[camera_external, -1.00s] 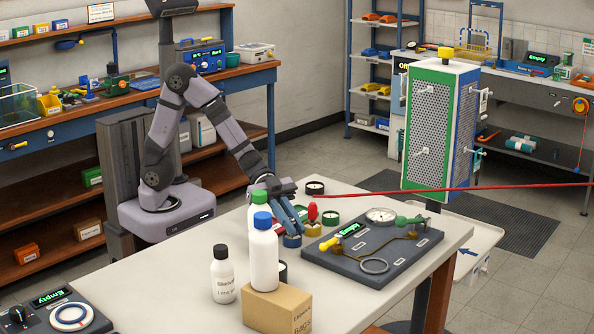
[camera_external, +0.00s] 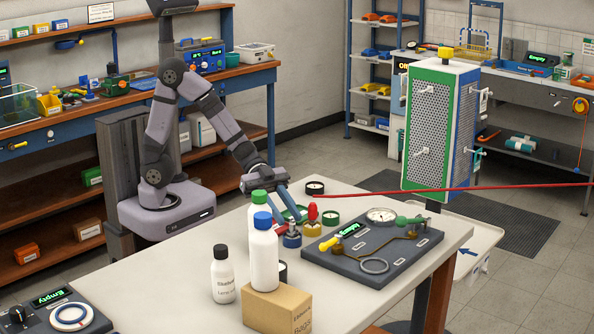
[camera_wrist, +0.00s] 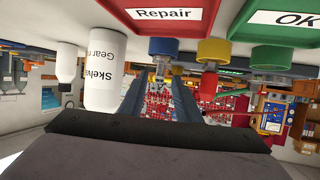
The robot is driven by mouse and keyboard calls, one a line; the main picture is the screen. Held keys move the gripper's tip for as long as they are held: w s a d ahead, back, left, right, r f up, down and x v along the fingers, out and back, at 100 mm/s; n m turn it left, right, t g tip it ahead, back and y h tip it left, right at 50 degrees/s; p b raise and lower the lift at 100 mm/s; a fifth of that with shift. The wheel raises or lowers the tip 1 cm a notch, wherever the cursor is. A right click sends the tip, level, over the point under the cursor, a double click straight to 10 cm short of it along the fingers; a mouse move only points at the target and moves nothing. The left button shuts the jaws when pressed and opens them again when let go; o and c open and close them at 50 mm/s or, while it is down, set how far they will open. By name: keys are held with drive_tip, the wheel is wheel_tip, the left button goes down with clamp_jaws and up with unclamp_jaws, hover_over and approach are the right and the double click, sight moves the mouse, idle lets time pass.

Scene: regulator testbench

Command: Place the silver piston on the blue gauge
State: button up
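The blue gauge (camera_external: 291,241) stands on the near table, left of the dark test board. In the wrist view, where the scene is upside down, it shows as a blue cylinder (camera_wrist: 164,46) between and beyond my fingers. A small silver-grey piece (camera_wrist: 160,68), apparently the silver piston, stands on it. In the outside view the piece (camera_external: 291,229) is small and hard to make out. My gripper (camera_external: 288,214) is behind the gauge, apart from it. Its blue fingers are spread with an empty gap between them in the wrist view (camera_wrist: 158,98).
A yellow gauge (camera_wrist: 214,50) with a red piece on it stands beside the blue one. Bottles (camera_external: 263,258) and a cardboard box (camera_external: 277,308) stand in front. The test board (camera_external: 350,265) is to the right.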

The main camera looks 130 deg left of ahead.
drive_tip(key=p+v, duration=0.1)
drive_tip(key=v, duration=0.6)
drive_tip(key=shift+s+r, duration=0.15)
drive_tip(key=shift+s, duration=0.2)
drive_tip(key=shift+a, duration=0.1)
